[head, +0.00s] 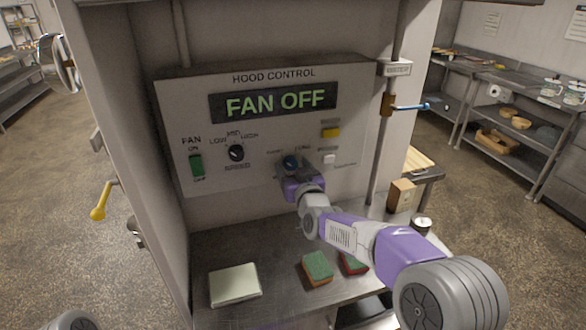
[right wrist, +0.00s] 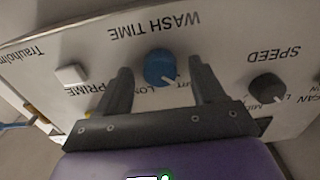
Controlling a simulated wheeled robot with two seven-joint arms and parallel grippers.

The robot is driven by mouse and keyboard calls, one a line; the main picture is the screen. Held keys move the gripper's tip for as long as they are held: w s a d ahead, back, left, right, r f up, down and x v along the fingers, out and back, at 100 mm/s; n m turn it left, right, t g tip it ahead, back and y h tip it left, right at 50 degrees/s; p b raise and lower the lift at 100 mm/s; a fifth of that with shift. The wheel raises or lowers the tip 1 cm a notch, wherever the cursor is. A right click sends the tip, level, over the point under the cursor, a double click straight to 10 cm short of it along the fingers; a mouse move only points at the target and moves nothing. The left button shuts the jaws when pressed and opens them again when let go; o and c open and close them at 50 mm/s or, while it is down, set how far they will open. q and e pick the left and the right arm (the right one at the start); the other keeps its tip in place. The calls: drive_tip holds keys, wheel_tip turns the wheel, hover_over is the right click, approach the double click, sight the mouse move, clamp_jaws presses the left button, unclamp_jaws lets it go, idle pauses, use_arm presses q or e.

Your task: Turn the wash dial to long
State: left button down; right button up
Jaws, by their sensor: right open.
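The blue wash dial (head: 290,161) is on the front of the hood control panel (head: 350,100), under an upside-down WASH TIME label in the right wrist view. There the dial (right wrist: 158,66) sits between the two fingers of my right gripper (right wrist: 161,88). The fingers are apart, one on each side, and I cannot tell whether they touch it. Its white pointer mark leans toward the partly hidden SHORT label, away from LONG. In the head view my right gripper (head: 291,174) is at the panel and covers the dial's lower part. My left gripper is out of view.
A black speed dial (head: 236,153) and green fan switch (head: 196,166) are left of the wash dial. A yellow button (head: 331,132) and white button (head: 329,159) are right. Sponges (head: 317,267) and a pale block (head: 235,284) lie on the counter below.

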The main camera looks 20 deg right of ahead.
drive_tip(key=shift+w, duration=0.25)
drive_tip(key=c, duration=1.1)
drive_tip(key=shift+o, duration=0.2)
drive_tip(key=shift+f+m+b, duration=0.2)
drive_tip(key=shift+m+b, duration=1.6)
drive_tip(key=shift+b, duration=0.1)
drive_tip(key=m+b, duration=0.3)
drive_tip(key=m, duration=0.1)
drive_tip(key=shift+m, duration=0.3)
drive_tip(key=m+b, duration=0.2)
drive_tip(key=m, duration=0.2)
drive_tip(key=shift+r+m+b, duration=0.1)
drive_tip(key=shift+m+b, duration=0.2)
drive_tip(key=m+b, duration=0.1)
drive_tip(key=m, duration=0.4)
drive_tip(key=shift+b, duration=0.4)
drive_tip(key=shift+r, duration=0.1)
